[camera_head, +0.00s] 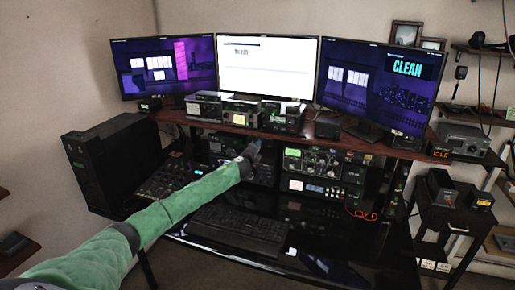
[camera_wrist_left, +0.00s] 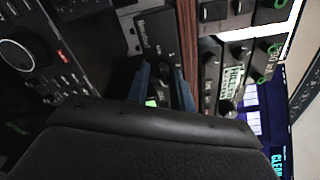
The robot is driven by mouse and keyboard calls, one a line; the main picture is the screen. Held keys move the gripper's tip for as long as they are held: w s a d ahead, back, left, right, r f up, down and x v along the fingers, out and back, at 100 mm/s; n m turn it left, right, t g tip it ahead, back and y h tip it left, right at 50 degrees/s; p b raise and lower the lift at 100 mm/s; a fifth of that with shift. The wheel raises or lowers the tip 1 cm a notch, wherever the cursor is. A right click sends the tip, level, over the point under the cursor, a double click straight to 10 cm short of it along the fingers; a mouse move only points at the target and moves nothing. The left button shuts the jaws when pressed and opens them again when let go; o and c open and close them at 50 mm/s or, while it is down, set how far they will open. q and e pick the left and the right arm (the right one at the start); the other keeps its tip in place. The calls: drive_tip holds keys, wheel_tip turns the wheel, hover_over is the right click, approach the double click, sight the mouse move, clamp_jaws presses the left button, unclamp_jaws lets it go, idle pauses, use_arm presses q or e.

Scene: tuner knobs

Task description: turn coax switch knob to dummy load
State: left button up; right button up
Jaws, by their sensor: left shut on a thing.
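My left gripper (camera_head: 252,150) reaches in from the left on the green-sleeved arm to the equipment under the desk's upper shelf, left of centre. In the left wrist view the blue fingers (camera_wrist_left: 164,88) are closed in at the front of a small dark box (camera_wrist_left: 154,34) with pale lettering, which I take for the coax switch. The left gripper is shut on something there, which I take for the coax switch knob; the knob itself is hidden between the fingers. Its pointer and the position labels cannot be read. A small green light (camera_wrist_left: 151,103) shows beside the fingers. My right gripper is not in view.
The wooden shelf edge (camera_wrist_left: 188,50) runs close beside the fingers. A radio with a large dial (camera_wrist_left: 17,54) is on the other side. A keyboard (camera_head: 238,230) lies below the arm. Radios (camera_head: 322,163) stand to the right, and three monitors (camera_head: 265,66) stand above.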

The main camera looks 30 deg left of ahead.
use_arm(q)
drive_tip(key=shift+d+f+m, duration=0.1)
drive_tip(key=shift+f+m, duration=0.2)
drive_tip(key=shift+m, duration=0.3)
drive_tip(key=o, duration=0.7)
drive_tip(key=shift+o, duration=1.4)
drive_tip(key=shift+r, duration=0.15)
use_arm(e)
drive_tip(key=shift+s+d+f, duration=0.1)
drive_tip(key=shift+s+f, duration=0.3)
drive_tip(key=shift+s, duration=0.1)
